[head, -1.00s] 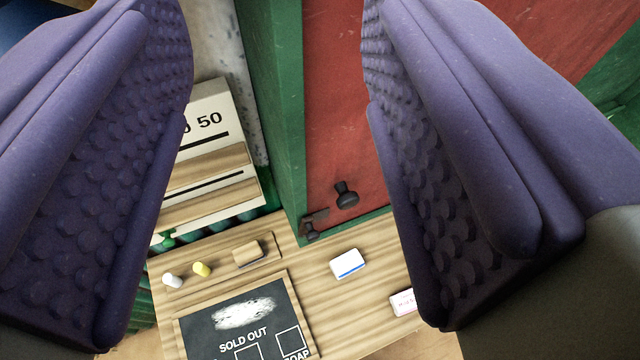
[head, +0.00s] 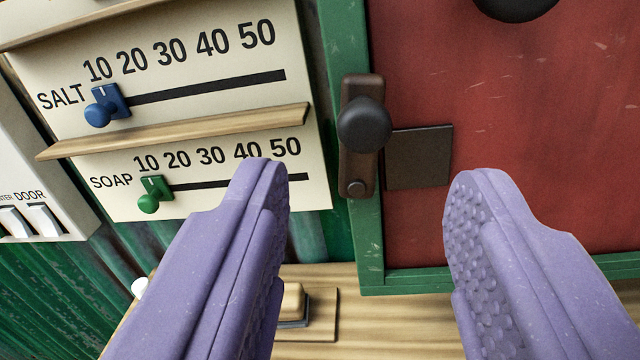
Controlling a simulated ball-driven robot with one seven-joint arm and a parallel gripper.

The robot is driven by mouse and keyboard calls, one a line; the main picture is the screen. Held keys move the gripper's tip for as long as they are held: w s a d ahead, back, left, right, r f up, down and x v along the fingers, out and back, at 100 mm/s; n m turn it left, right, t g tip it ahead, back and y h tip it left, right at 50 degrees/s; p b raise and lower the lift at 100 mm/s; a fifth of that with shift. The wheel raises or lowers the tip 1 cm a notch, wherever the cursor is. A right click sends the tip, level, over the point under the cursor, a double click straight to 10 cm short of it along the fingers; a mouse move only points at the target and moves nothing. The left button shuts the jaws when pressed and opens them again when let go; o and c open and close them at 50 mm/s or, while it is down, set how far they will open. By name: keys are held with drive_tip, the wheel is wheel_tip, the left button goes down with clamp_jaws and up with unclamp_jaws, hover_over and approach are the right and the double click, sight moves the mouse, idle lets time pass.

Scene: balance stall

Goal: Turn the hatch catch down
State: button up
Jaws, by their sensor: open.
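The hatch catch (head: 352,150) is a dark brown bar on the hatch's green frame. It stands upright, with a round black knob (head: 364,125) near its upper end and a small round pivot at its lower end. A dark square plate (head: 420,157) lies to its right on the red hatch (head: 500,110). My gripper (head: 370,172) is open and empty. Its two purple fingers reach up from below, one left and one right of the catch. The fingertips appear slightly lower than the knob, and neither visibly touches the catch.
White switches (head: 30,221) are at the far left. A wooden counter (head: 400,310) lies below. Another black knob (head: 515,6) is at the top.

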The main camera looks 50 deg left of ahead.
sight(370, 137)
drive_tip(key=x, duration=0.5)
clamp_jaws()
drive_tip(key=shift+w+d+f+m+p, duration=0.35)
drive_tip(key=shift+d+f+m+p, duration=0.25)
drive_tip(key=shift+m, duration=2.1)
drive_tip(key=shift+w+d+f+m+p, duration=0.35)
drive_tip(key=shift+f+m+p, duration=0.45)
drive_tip(key=shift+m, duration=1.9)
drive_tip(key=shift+w+d+f+m+p, duration=0.35)
drive_tip(key=shift+d+f+m+p, duration=0.35)
drive_tip(key=shift+m, duration=2)
drive_tip(key=shift+a, duration=0.2)
